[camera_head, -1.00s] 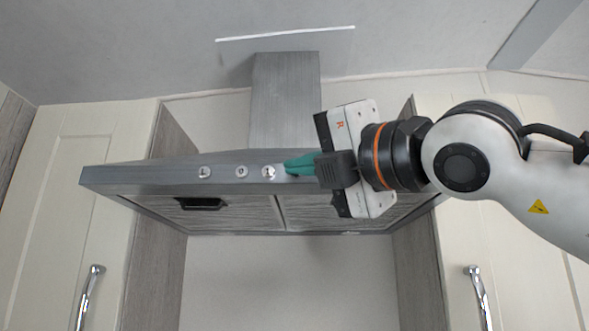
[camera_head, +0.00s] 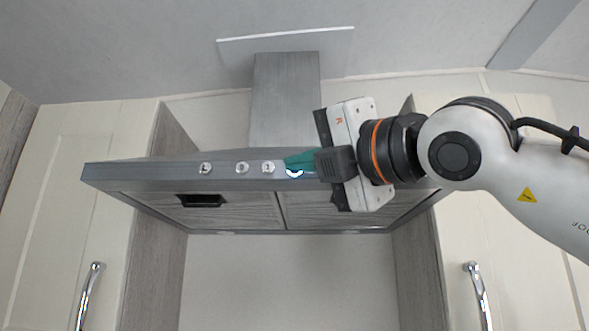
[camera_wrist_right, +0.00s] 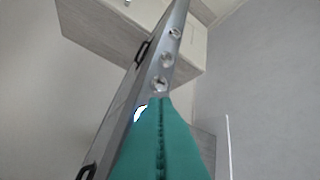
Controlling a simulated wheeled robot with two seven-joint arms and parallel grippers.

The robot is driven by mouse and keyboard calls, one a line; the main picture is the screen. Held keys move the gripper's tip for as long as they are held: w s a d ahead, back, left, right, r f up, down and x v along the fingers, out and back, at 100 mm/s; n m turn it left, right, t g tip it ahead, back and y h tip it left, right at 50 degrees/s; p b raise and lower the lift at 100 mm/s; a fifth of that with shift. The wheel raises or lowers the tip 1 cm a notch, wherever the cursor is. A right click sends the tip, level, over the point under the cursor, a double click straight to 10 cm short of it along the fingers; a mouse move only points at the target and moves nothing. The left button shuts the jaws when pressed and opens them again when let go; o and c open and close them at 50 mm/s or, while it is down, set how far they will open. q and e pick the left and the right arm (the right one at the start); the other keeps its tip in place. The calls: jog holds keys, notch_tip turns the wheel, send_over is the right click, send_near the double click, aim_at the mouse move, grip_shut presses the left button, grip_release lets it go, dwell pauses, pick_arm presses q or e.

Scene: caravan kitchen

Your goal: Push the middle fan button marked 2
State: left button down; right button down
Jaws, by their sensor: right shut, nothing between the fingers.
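The grey range hood's front strip carries a row of round buttons. Three silver ones show in the head view: the leftmost (camera_head: 205,168), one that seems marked 0 (camera_head: 242,167), and one beside it (camera_head: 268,167) with an unclear mark. My left gripper is out of view.
The hood (camera_head: 130,174) hangs between pale cupboards, left (camera_head: 65,210) and right (camera_head: 500,200), with bar handles. Its chimney (camera_head: 285,100) rises behind. Any buttons further right are hidden by my gripper. Free space lies below the hood.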

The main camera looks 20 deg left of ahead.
jog(key=shift+s, duration=0.25)
jog(key=s+d+b, duration=0.1)
jog(key=s+b, duration=0.3)
jog(key=s, duration=0.1)
jog(key=shift+s+d+b, duration=0.35)
jog(key=shift+s+d, duration=0.05)
dwell(0.6)
